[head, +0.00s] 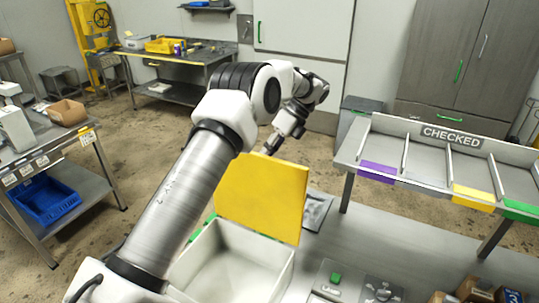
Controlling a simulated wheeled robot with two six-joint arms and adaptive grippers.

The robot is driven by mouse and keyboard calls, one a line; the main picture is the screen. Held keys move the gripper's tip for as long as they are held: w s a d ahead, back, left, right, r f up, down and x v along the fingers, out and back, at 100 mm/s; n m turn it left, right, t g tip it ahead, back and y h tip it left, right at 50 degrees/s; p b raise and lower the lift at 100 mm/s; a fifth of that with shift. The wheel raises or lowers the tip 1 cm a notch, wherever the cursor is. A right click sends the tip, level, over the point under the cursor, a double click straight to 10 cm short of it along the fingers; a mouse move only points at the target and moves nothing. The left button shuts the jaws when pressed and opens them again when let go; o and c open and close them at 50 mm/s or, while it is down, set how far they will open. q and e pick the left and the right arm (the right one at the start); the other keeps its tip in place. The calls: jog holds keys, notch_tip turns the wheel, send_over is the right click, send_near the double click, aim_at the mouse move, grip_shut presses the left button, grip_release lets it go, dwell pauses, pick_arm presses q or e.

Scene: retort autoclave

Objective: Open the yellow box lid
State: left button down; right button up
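The yellow lid (262,198) stands raised, roughly upright, at the back of a pale box (279,277). The box is open at the top, and the visible part of its inside looks empty. My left arm crosses in front of the box's left side and hides part of it. My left gripper (271,146) is at the lid's top edge, pointing down. Its fingertips are small and dark, and I cannot tell whether they touch the lid or how far apart they are. My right gripper is out of view.
A rack marked "CHECKED" (450,134) with coloured dividing labels stands at the right. A panel with a green button (336,278) lies right of the box. Brown packages (476,291) sit at the lower right. A side table (52,142) stands at the left.

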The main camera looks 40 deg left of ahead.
pick_arm(q)
jog(key=shift+w+f, duration=0.15)
jog(key=shift+f, duration=0.2)
jog(key=c, duration=1.2)
grip_release()
jog(key=r, duration=1)
jog(key=shift+a, duration=0.3)
jog(key=shift+f, duration=0.1)
